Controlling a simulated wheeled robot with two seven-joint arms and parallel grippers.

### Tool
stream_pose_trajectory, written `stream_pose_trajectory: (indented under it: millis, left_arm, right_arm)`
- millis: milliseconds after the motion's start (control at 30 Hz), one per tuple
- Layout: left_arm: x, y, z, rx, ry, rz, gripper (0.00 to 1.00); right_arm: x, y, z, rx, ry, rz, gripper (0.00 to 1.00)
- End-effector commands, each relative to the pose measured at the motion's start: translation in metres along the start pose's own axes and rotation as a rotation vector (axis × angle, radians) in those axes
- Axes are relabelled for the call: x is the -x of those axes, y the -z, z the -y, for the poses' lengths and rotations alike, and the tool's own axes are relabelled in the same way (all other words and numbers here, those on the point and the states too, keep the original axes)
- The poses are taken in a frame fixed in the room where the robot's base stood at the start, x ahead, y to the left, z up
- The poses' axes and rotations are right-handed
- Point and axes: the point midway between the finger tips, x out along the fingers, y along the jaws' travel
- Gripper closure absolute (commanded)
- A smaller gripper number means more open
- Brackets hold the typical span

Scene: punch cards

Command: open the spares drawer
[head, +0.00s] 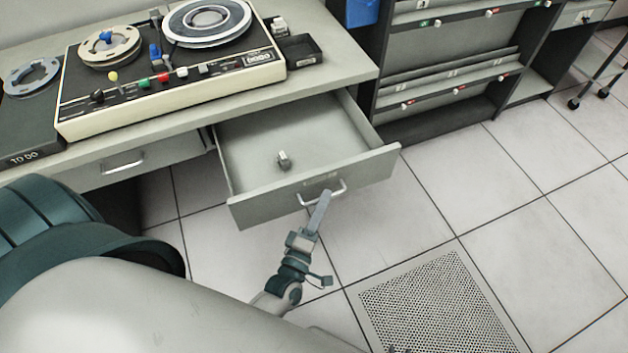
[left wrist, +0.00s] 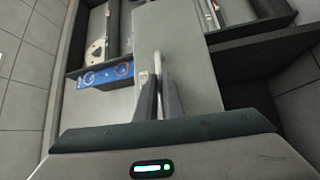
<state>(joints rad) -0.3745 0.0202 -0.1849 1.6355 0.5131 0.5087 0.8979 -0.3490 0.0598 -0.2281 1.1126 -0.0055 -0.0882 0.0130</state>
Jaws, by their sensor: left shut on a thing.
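A grey drawer (head: 308,185) under the desk stands pulled well out, with its inside showing. A label plate on its front is too small to read, so I cannot confirm it is the spares drawer. A small metal part (head: 284,160) lies inside it. My left gripper (head: 323,200) is shut on the drawer's bar handle (head: 341,190), at the front of the drawer. In the left wrist view the two fingers (left wrist: 158,92) are close together against a pale grey surface. My right gripper is out of view.
A second drawer (head: 125,163), to the left, is closed. A tape recorder (head: 170,80), a loose reel (head: 32,76) and a small black tray (head: 299,50) are on the desk. A shelf rack (head: 450,50) stands to the right. The tiled floor (head: 470,180) in front is clear.

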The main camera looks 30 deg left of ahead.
Motion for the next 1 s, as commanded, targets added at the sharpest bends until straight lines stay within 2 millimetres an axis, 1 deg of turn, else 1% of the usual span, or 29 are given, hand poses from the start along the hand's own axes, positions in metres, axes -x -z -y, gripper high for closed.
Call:
stream_pose_trajectory:
  millis: [33,100,200,633,667,700,733,1000]
  left_arm:
    - [0.006,-0.005,-0.001,0.001,0.003,0.0,1.0]
    - [0.011,-0.01,-0.002,0.0,0.002,0.001,1.0]
    - [0.016,-0.015,-0.003,-0.001,0.002,0.001,1.0]
    - [0.018,-0.018,-0.004,-0.001,0.001,0.001,1.0]
    - [0.018,-0.018,-0.004,-0.001,0.001,0.001,0.85]
    - [0.018,-0.018,-0.004,-0.001,0.001,0.001,0.76]
    - [0.018,-0.018,-0.004,-0.001,0.001,0.001,0.73]
    - [0.018,-0.018,-0.004,0.0,0.0,0.0,0.73]
  right_arm:
    - [0.001,0.001,0.001,0.0,0.001,-0.004,0.69]
    - [0.001,0.001,0.001,0.0,0.001,-0.007,0.69]
    - [0.001,0.002,0.001,0.001,0.002,-0.009,0.69]
    - [0.001,0.001,0.001,0.001,0.002,-0.01,0.69]
    - [0.001,0.001,0.001,0.001,0.002,-0.01,0.69]
    - [0.001,0.001,0.001,0.001,0.002,-0.01,0.69]
    - [0.001,0.001,0.001,0.001,0.002,-0.01,0.69]
    - [0.001,0.002,0.001,0.001,0.002,-0.011,0.69]
